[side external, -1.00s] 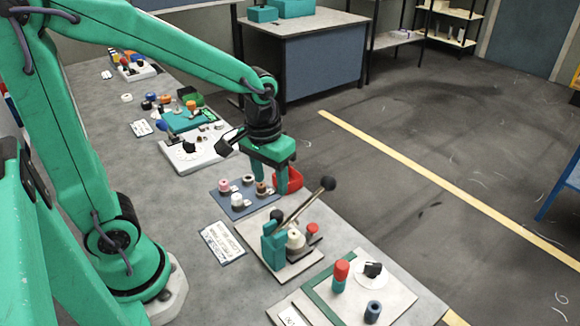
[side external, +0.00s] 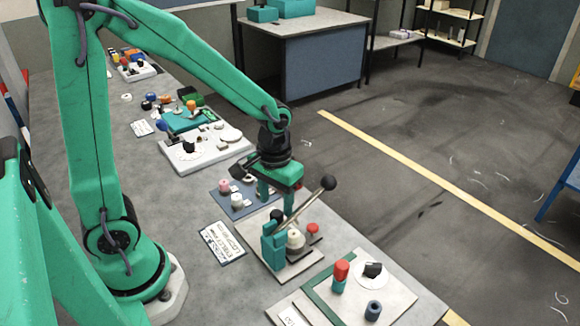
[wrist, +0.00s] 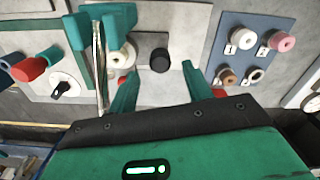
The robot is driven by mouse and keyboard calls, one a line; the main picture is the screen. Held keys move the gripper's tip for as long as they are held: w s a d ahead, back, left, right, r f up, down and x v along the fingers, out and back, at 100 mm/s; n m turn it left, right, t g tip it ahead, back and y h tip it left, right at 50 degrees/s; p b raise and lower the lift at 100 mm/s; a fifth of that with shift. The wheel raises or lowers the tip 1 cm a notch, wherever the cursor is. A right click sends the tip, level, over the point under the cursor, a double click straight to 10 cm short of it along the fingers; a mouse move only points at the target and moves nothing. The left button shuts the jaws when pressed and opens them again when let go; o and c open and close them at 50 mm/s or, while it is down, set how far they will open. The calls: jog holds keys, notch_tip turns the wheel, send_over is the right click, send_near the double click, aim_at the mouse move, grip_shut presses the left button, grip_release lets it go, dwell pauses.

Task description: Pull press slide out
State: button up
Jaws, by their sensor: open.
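The press (side external: 268,245) stands on a pale base plate (side external: 298,270), with a teal post, a cream cylinder (side external: 295,240), and a slanted lever ending in a black ball (side external: 328,183). A red knob (side external: 313,228) sits on a dark part beside the cylinder. My gripper (side external: 275,204) is open above the far edge of the plate, fingers pointing down. In the wrist view, a dark round knob with a dark bar (wrist: 160,60) lies between the spread fingers of my gripper (wrist: 158,72), with no visible contact. I cannot tell for sure which part is the slide.
A blue board with numbered spools (side external: 236,200) lies just beyond the press. A label card (side external: 222,242) lies left of it. A panel with a red-topped peg (side external: 340,275) and a dial is in front. The lever rises close to my gripper.

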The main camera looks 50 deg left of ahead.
aim_at(276, 213)
jog(key=shift+f, duration=2)
grip_shut()
